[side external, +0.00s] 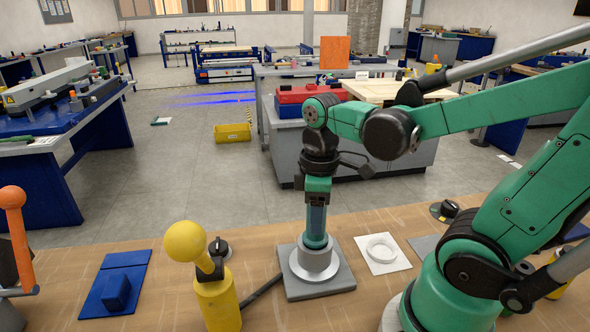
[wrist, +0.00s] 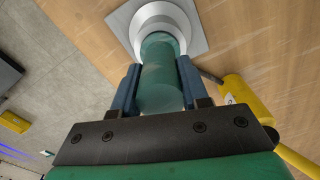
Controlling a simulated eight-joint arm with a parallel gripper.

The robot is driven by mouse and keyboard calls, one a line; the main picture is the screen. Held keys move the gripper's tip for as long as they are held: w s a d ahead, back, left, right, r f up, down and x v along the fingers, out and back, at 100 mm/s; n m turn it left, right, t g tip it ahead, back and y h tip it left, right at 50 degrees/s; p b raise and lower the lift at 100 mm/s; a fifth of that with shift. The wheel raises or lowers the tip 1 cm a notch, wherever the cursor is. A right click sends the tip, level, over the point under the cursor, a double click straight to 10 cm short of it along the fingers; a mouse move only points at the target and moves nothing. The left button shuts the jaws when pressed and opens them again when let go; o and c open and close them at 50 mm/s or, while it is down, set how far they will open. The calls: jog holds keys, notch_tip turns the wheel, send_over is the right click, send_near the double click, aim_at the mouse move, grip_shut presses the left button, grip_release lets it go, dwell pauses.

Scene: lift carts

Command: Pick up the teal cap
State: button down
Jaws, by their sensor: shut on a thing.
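The teal cap (wrist: 161,80) is a smooth upright cylinder between the two blue fingers of my gripper (wrist: 158,92) in the wrist view. The fingers are shut on its sides. Its lower end is at a pale round collar (wrist: 176,18) on a grey square plate (wrist: 196,42); I cannot tell whether it rests in the collar or is just clear of it. In the side view my gripper (side external: 317,218) points straight down over the collar (side external: 315,264) and plate (side external: 340,281), with the fingers hiding most of the cap.
A white ring (side external: 381,249) on a white square lies to the right. A yellow post with a ball top (side external: 187,242), a black knob (side external: 219,248) and a blue block on a blue plate (side external: 116,291) stand to the left. Bare wood separates them.

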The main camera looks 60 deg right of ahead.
notch_tip(320, 180, up, 20)
jog(key=shift+f, duration=0.25)
dwell(0.6)
